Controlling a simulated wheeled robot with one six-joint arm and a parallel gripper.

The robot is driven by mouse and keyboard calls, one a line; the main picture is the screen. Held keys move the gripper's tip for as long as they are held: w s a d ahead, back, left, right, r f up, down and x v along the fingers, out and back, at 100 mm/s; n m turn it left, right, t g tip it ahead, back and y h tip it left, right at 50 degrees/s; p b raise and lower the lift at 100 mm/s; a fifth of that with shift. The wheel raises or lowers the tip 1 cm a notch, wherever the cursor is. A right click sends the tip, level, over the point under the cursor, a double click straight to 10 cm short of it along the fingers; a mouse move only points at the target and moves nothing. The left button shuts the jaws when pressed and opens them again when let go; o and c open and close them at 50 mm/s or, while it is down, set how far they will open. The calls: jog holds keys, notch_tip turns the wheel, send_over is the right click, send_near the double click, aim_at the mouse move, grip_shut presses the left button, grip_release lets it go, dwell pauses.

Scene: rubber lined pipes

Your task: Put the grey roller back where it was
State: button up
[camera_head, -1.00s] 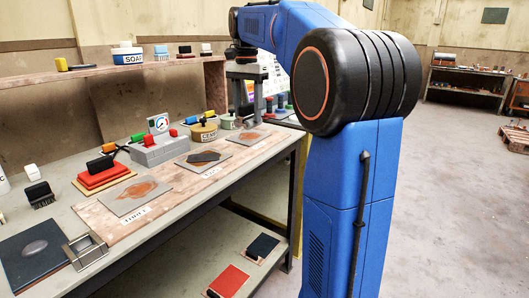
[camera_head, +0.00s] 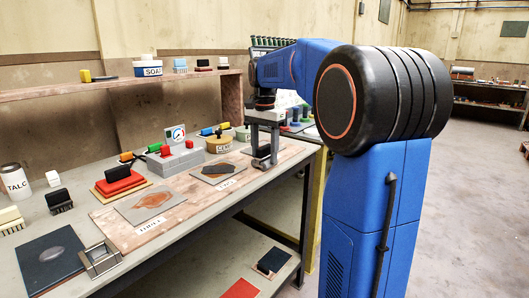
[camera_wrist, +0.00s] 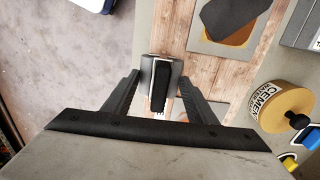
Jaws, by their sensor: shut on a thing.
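My gripper (camera_head: 265,135) is over the far right end of the bench in the head view. It is shut on the grey roller (camera_head: 261,162), which hangs low at the fingertips, close to the board. Whether it touches the board is unclear. In the wrist view, the black fingers of my gripper (camera_wrist: 158,88) stand either side of the roller (camera_wrist: 147,70), with a black part on it. A small open metal frame (camera_head: 100,260) stands empty at the bench's near left edge.
A wooden board (camera_head: 180,212) bears grey plates with brown patches; a dark sheet (camera_head: 217,169) lies on one. A grey gauge box (camera_head: 175,160) and a cement tin (camera_head: 219,144) stand behind. A dark slab (camera_head: 45,258) lies beside the metal frame.

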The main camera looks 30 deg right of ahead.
aim_at(264, 146)
jog(key=o, duration=1.2)
jog(key=shift+f, duration=0.1)
notch_tip(264, 146, up, 12)
jog(key=shift+a, duration=0.1)
jog(key=s+a+f+n+t, duration=0.1)
jog(key=s+a+f+n, duration=0.3)
jog(key=s+f, duration=0.5)
jog(key=s+a+f+n+t, duration=0.2)
jog(key=s+a+f+n, duration=0.3)
jog(key=s+f, duration=0.4)
jog(key=s+a+f+n+t, duration=0.1)
jog(key=s+a+f+n, duration=0.4)
jog(key=s+f, duration=0.4)
jog(key=s+a, duration=0.1)
jog(key=s, duration=0.2)
jog(key=shift+a+f+t, duration=0.15)
jog(key=shift+a+t, duration=0.15)
jog(key=shift+t, duration=0.1)
